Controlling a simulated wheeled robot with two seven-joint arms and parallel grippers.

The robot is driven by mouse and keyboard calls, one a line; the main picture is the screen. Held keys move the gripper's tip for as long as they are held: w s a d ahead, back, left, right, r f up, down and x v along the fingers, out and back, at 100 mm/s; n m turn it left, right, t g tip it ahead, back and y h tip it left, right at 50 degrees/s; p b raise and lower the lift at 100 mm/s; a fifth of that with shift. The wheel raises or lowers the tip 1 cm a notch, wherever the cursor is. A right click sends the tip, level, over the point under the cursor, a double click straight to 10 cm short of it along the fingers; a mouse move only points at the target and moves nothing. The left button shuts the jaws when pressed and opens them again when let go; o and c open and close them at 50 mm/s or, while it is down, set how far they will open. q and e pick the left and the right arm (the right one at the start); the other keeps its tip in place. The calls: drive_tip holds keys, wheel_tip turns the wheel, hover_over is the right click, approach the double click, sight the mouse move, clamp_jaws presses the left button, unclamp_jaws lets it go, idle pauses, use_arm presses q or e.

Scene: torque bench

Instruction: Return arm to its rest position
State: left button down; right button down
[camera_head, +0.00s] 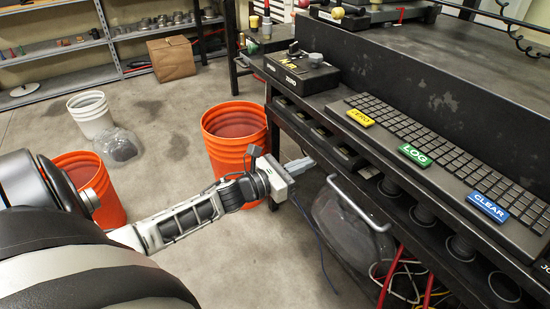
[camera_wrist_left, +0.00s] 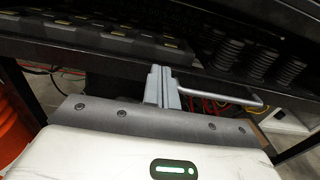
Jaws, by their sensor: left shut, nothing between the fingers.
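My left arm comes in from the left in the head view and reaches toward the front of the black bench (camera_head: 488,65). My left gripper (camera_head: 307,162) is shut and empty, just in front of the bench's lower shelf edge. In the left wrist view its grey fingers (camera_wrist_left: 162,85) are pressed together with nothing between them, below the shelf edge and left of a light metal handle (camera_wrist_left: 235,94). I cannot tell whether the fingertips touch the bench. My right gripper is not in view.
A keyboard with ZERO, LOG (camera_head: 415,155) and CLEAR (camera_head: 488,207) labels lies on the bench. A black control box (camera_head: 302,72) stands left of it. Orange buckets (camera_head: 235,135) and a white bucket (camera_head: 91,115) stand on the floor. Red cables hang under the bench. Open floor lies below the arm.

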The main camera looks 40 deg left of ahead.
use_arm(q)
drive_tip(key=v, duration=0.6)
drive_tip(key=shift+s, duration=0.35)
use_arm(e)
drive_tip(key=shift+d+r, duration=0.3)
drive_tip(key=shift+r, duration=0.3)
use_arm(q)
drive_tip(key=shift+a, duration=0.1)
